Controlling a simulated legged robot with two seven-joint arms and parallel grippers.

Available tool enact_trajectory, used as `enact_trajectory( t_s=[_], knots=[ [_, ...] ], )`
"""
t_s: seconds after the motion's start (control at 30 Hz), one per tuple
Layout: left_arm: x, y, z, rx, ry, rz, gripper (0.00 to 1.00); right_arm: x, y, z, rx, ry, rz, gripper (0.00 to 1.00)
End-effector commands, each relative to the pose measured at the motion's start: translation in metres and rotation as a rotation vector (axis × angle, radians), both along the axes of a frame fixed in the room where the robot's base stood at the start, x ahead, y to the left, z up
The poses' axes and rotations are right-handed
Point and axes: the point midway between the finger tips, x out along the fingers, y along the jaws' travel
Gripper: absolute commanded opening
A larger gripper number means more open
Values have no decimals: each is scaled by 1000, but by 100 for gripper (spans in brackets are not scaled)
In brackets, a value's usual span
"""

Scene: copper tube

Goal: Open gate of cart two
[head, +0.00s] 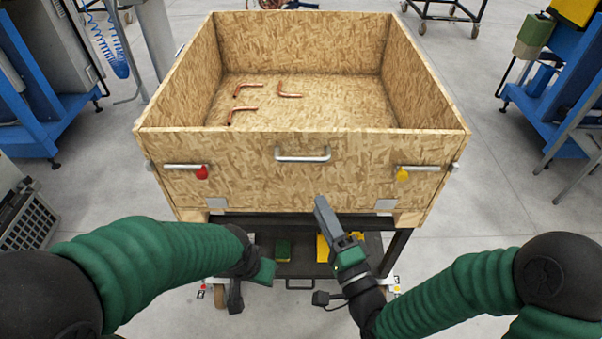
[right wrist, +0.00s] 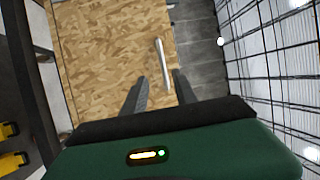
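The cart's wooden box (head: 300,200) faces me with its front gate panel upright. A silver handle (head: 302,154) sits at the panel's middle near its top edge. A silver latch rod with a red knob (head: 202,173) is on the left, and one with a yellow knob (head: 402,174) is on the right. My right gripper (head: 322,203) is in front of the gate, below the handle. In the right wrist view its two fingers (right wrist: 159,85) are apart and empty, with the handle (right wrist: 160,62) just beyond them. My left gripper (head: 250,285) hangs low, left of centre; its fingers are unclear.
Several bent copper tubes (head: 240,110) lie on the box floor. A dark lower shelf (head: 305,262) under the box holds green and yellow items. Blue machines stand at left (head: 40,90) and right (head: 570,100). Grey floor is free on both sides of the cart.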

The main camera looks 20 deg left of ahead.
Motion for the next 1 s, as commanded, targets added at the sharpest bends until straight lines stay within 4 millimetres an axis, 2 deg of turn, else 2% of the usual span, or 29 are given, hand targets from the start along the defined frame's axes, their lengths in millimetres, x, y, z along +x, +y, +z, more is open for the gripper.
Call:
enact_trajectory(
  t_s=[0.03,0.13,0.4,0.53,0.7,0.93,1.0],
  knots=[
    [0,0,-26,0,1,0,0,4,2,-10,1,-10,-2,34],
    [-1,0,-12,0,2,-1,0,25,17,7,4,-2,-2,34],
    [0,-1,-13,0,1,-1,0,79,62,18,1,0,-4,34],
    [0,-1,-13,0,1,-1,0,98,79,23,-2,0,-3,34],
    [-1,0,-13,0,1,-1,0,111,88,26,-2,0,-3,34],
    [-1,0,-13,0,1,-1,0,112,87,26,-1,1,-4,34],
    [-1,-1,-13,0,1,-1,0,112,87,26,-1,1,-4,28]
  ],
)
